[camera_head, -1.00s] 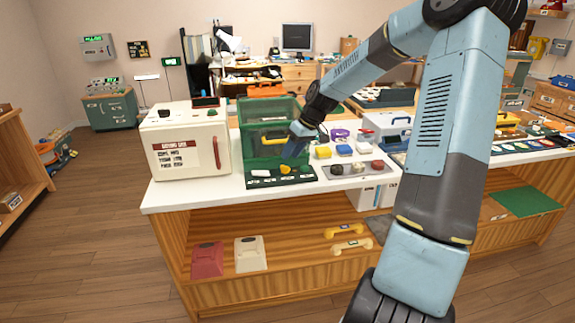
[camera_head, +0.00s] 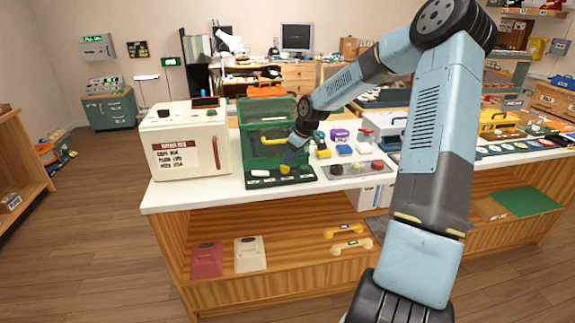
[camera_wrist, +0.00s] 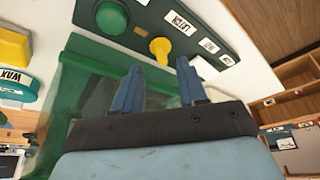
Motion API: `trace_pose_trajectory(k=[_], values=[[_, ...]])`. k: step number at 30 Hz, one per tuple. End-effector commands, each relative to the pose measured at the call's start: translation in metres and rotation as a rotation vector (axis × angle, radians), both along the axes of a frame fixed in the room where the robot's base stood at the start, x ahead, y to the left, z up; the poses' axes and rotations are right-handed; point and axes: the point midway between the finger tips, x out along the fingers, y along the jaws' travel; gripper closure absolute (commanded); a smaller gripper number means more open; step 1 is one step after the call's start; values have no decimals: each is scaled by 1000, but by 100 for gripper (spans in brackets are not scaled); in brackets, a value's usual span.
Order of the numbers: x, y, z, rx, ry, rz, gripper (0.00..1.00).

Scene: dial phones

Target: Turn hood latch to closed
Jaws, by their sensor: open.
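A green box with a translucent green hood (camera_head: 262,115) stands on the white counter. Its dark green front panel (camera_head: 268,182) carries labels and a yellow knob (camera_wrist: 159,48), the one beside the label that appears to read "LATCH" in the wrist view. A round green knob (camera_wrist: 112,17) sits on the same panel. My gripper (camera_wrist: 160,75) is open, its two blue fingers pointing at the panel. The yellow knob is just beyond the fingertips, in line with the gap between them, and looks apart from them. In the head view my gripper (camera_head: 290,163) is over the panel and partly covers the knob.
A cream box with a red handle (camera_head: 190,142) stands left of the green box. A grey panel with coloured buttons (camera_head: 356,168) lies to the right, with small coloured blocks behind it. Yellow and cream handsets (camera_head: 350,246) lie on the shelf below.

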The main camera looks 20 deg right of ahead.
Motion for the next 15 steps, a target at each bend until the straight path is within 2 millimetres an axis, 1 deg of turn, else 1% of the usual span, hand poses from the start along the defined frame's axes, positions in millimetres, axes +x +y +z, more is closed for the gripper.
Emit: trace_pose_trajectory(k=[1, 6, 10, 15], values=[[3, 3, -9, 2, 2, 1, 58], [9, 9, -29, 2, 0, 1, 58], [12, 11, -39, 1, 1, -1, 58], [13, 13, -43, 1, 0, 0, 58]])
